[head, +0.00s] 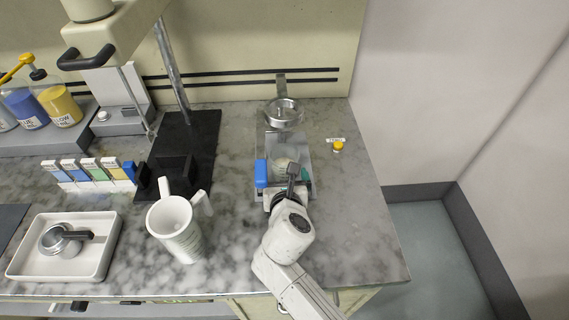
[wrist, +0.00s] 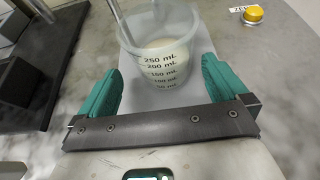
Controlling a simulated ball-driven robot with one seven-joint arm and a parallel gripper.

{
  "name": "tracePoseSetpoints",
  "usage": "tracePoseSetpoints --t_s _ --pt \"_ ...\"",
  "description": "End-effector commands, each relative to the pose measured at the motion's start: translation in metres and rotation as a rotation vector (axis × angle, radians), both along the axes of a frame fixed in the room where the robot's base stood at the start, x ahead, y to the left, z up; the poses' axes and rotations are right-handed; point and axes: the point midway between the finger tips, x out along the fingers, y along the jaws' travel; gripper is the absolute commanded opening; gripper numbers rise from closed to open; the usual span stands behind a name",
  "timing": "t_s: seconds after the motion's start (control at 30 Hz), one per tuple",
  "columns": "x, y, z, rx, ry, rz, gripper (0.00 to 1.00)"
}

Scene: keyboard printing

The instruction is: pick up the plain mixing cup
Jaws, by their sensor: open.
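A clear cup (wrist: 160,50) with black ml marks and pale contents stands upright on a grey plate in the wrist view. A thin rod crosses its left rim. The same cup (head: 284,163) shows in the head view, partly hidden by my arm. My gripper (wrist: 163,66) is open, with a green finger on each side of the cup. The fingers appear apart from its wall; exact contact is hard to tell. In the head view my gripper (head: 284,174) reaches the cup from the front.
A metal bowl (head: 284,112) sits on a stand behind the cup. A white pitcher (head: 178,228) and a white tray (head: 24,262) are to the left. A black stand base (head: 203,135) lies left of the plate.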

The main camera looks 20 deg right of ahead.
Motion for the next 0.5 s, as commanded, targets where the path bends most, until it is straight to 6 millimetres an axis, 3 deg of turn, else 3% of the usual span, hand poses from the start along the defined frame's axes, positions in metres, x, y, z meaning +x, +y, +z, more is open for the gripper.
tracePoseSetpoints --t_s 0.5 --pt "0.044 -0.020 -0.021 0.001 0.001 0.000 1.00"
